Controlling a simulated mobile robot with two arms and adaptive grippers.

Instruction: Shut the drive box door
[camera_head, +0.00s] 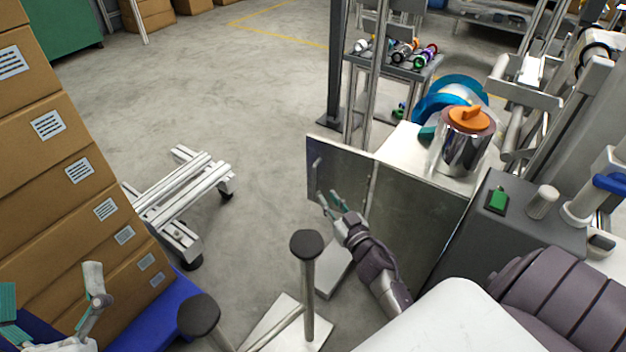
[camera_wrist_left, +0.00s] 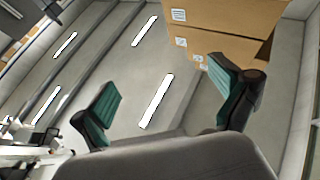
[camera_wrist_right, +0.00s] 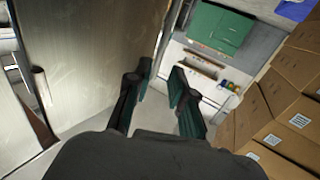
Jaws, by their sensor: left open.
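The drive box door (camera_head: 338,178) is a flat grey metal panel, with a small light handle (camera_head: 317,166) near its far left edge. It stands out to the left of the machine, beside another grey panel (camera_head: 420,222); I cannot tell exactly where the hinge lies. My right gripper (camera_head: 329,199) is in front of the door's lower part, its fingers apart and empty. In the right wrist view a grey metal panel (camera_wrist_right: 85,60) fills the left side, close to the fingers; contact cannot be told. My left gripper (camera_head: 50,290) is open and empty, low at the left by the boxes.
Stacked cardboard boxes (camera_head: 75,170) stand at the left on a blue base. A wheeled metal frame (camera_head: 185,195) is on the floor beside them. Black-topped posts (camera_head: 305,245) stand in front. A steel canister with an orange lid (camera_head: 466,140) sits behind the panels.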

